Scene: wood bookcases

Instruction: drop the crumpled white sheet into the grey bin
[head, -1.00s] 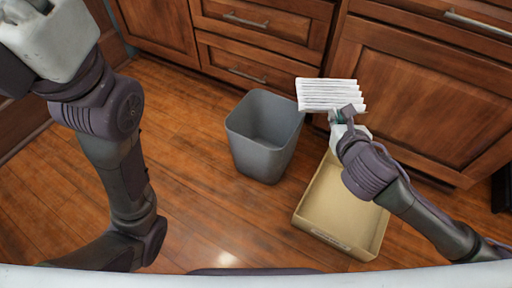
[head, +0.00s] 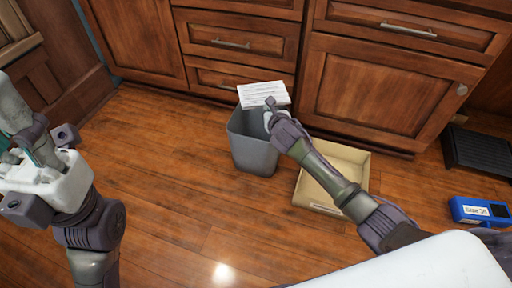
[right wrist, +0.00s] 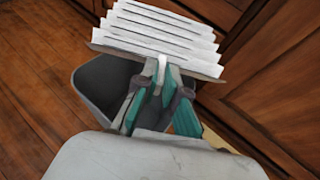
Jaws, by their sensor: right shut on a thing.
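The crumpled white sheet (head: 262,94) shows as a pleated white piece, and its folds show clearly in the right wrist view (right wrist: 165,32). My right gripper (head: 269,112) is shut on its near edge and holds it up at the far rim side of the grey bin. The grey bin (head: 252,152) stands upright on the floor with its mouth open; part of the mouth is hidden by the gripper and sheet. The bin also shows below the sheet in the right wrist view (right wrist: 98,85). My left gripper (head: 38,165) is at the left, away from the bin; its fingers are unclear.
A shallow tan box (head: 318,203) lies right of the bin, partly under my right arm. Wooden cabinets (head: 365,92) with drawers stand behind. A black ridged object (head: 478,153) and a blue box (head: 480,211) are at the right. The floor left of the bin is clear.

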